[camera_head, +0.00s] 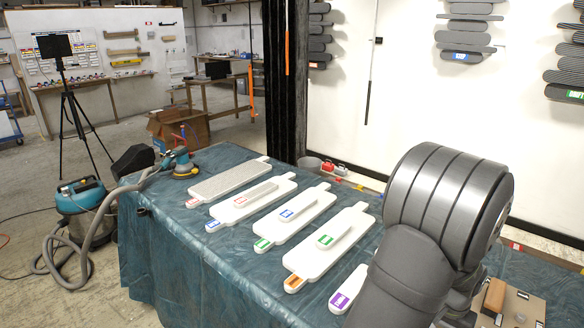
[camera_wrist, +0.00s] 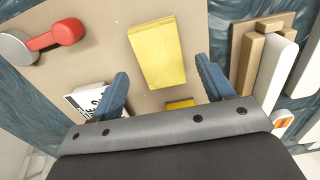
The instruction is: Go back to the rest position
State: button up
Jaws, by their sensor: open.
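My gripper (camera_wrist: 163,84) shows in the wrist view with its two blue fingers spread apart. Nothing is held between them. A yellow block (camera_wrist: 156,52) lies on a tan board (camera_wrist: 100,50) beyond and between the fingertips. A smaller yellow piece (camera_wrist: 180,104) shows close to the gripper body, partly hidden by it. In the head view my grey arm fills the right side and hides the gripper.
White relief panels (camera_head: 290,222) with coloured labels lie on the blue-covered table (camera_head: 160,235). A red-handled grey tool (camera_wrist: 52,40), a black-and-white printed piece (camera_wrist: 88,100) and wooden blocks (camera_wrist: 262,50) surround the gripper. A vacuum (camera_head: 85,205) stands left of the table.

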jog(key=s+d+r, duration=0.2)
jog(key=s+r, duration=0.6)
jog(key=s, duration=0.3)
jog(key=w+d+r+n, duration=0.1)
jog(key=w+d+n, duration=0.15)
jog(key=w, duration=0.65)
jog(key=w+d+n, duration=0.2)
jog(key=w+d, duration=0.2)
jog(key=w, duration=0.6)
jog(key=w+a+n, duration=0.3)
jog(key=w+n, duration=0.1)
jog(key=w, duration=1.5)
jog(key=shift+w+f, duration=0.15)
jog(key=shift+w, duration=0.1)
jog(key=shift+d+n, duration=0.1)
jog(key=shift+n, duration=0.15)
jog(key=s+d+m, duration=0.2)
jog(key=s+m, duration=0.2)
jog(key=s, duration=1.7)
jog(key=shift+s+d+r+m, duration=0.2)
jog(key=shift+d+r+m, duration=0.15)
jog(key=shift+m, duration=0.05)
